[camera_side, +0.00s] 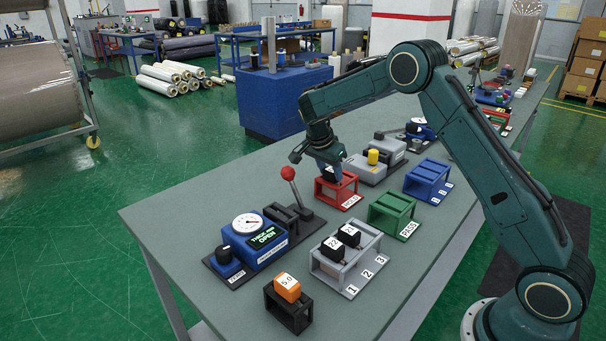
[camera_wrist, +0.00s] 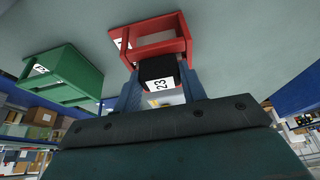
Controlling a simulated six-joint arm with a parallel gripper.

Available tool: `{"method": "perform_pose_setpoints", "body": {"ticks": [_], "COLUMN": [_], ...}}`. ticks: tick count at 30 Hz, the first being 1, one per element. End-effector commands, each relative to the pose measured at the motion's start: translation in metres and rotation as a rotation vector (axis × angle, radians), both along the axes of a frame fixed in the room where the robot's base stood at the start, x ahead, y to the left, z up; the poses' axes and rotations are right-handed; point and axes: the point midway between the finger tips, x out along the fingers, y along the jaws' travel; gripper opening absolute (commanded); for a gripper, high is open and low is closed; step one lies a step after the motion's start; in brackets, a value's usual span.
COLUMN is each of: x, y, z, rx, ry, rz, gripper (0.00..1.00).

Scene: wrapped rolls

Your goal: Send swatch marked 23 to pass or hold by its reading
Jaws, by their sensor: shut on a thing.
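The swatch marked 23 (camera_wrist: 157,72) is a black block with a white label, held between my blue fingers in the wrist view. My gripper (camera_wrist: 160,90) is shut on it. In the side view my gripper (camera_side: 330,172) points down at the red holder (camera_side: 336,189), and the dark swatch shows only partly there. The swatch is at the red holder's opening; I cannot tell whether it rests on the bottom. The red holder also shows in the wrist view (camera_wrist: 150,48). The green holder (camera_side: 393,212) labelled PASS stands empty. The gauge (camera_side: 246,222) has a dial and a display reading OPEN.
A grey rack (camera_side: 345,262) numbered 1, 2, 3 holds black swatches marked 22 and 21. An orange block marked 5.0 (camera_side: 287,287) sits in a black holder. A red-knobbed lever (camera_side: 289,175) stands beside the gauge. A blue rack (camera_side: 427,180) is at the right. The table's front left is clear.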

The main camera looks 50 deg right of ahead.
Motion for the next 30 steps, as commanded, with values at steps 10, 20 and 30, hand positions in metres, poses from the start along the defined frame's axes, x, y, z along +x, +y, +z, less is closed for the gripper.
{"method": "perform_pose_setpoints", "body": {"ticks": [10,20,30], "x": [0.000,0.000,0.001], "y": [0.000,0.002,0.016], "z": [0.000,0.005,0.039], "rx": [0.000,-0.001,-0.001], "ry": [0.000,-0.001,-0.004], "rz": [0.000,0.001,0.002], "gripper": [0.67,0.67,0.67]}}
